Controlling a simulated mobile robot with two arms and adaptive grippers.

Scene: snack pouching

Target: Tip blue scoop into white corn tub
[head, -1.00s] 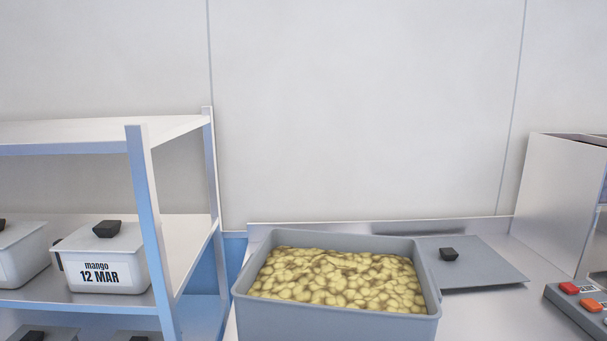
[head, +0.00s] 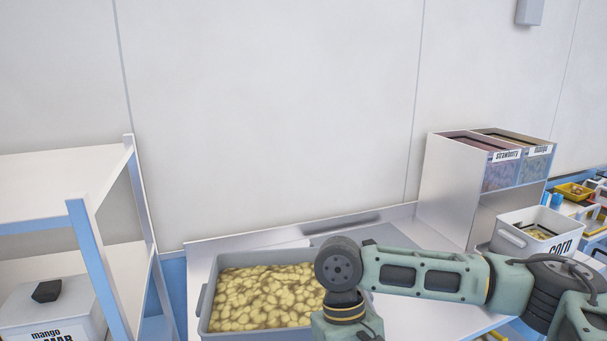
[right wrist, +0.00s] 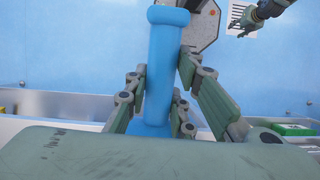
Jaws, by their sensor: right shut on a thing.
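My right gripper (right wrist: 165,100) is shut on the blue scoop's handle (right wrist: 163,60) in the right wrist view. The scoop's bowl and anything in it are hidden. In the head view my right arm reaches in from the right, across the front of the grey tub, with its gripper below the frame. The white corn tub (head: 512,240) stands at the right in the head view, its black label partly readable and some yellowish contents showing. My left gripper (right wrist: 262,12) seems to be the dark claw at the top right of the right wrist view, small and cut off.
A grey tub (head: 205,312) of yellow pieces stands on the steel counter (head: 215,255). A bin unit (head: 450,180) labelled strawberry and mango stands behind the corn tub. A shelf (head: 60,185) with a mango tub (head: 45,310) is at the left.

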